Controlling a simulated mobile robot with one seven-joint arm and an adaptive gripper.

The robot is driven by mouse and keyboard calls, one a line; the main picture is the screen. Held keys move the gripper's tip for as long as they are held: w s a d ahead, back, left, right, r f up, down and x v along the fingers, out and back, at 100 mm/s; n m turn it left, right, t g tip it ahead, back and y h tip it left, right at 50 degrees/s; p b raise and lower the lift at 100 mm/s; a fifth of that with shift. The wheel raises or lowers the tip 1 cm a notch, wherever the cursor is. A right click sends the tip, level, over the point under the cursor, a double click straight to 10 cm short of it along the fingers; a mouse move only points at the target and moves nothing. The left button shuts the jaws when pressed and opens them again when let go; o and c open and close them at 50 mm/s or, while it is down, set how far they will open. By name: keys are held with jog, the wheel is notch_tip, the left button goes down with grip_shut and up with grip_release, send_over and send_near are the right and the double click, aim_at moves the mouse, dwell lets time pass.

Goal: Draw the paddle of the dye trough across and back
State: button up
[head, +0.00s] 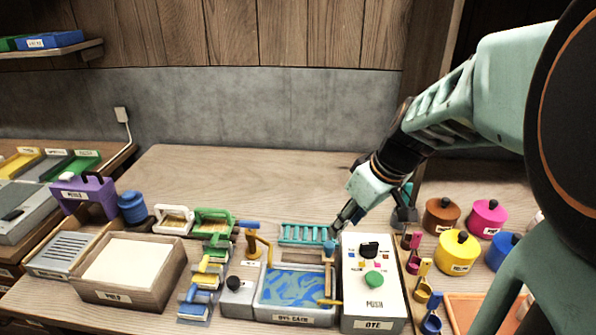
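The dye trough (293,320) is a grey box in the front middle, holding blue liquid with paler swirls. What looks like its paddle is a wooden bar (328,280) along the trough's right side, with a blue knob (330,246) at its upper end. My gripper (338,226) reaches down from the right, its dark fingertips just above or behind the blue knob. I cannot tell whether they touch it. The fingers are small and partly overlapped, so their opening does not show clearly.
A white box (372,313) with a green button and black knob stands close right of the trough. A teal rack (303,233) lies behind it. A grey block (237,300) with a black ball stands left. Coloured pots (458,252) stand right. The table behind is clear.

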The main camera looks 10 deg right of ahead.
aim_at(330, 245)
jog(key=x, duration=1)
jog(key=shift+f+b, duration=0.2)
jog(key=shift+b, duration=0.1)
jog(key=shift+c, duration=0.3)
grip_shut()
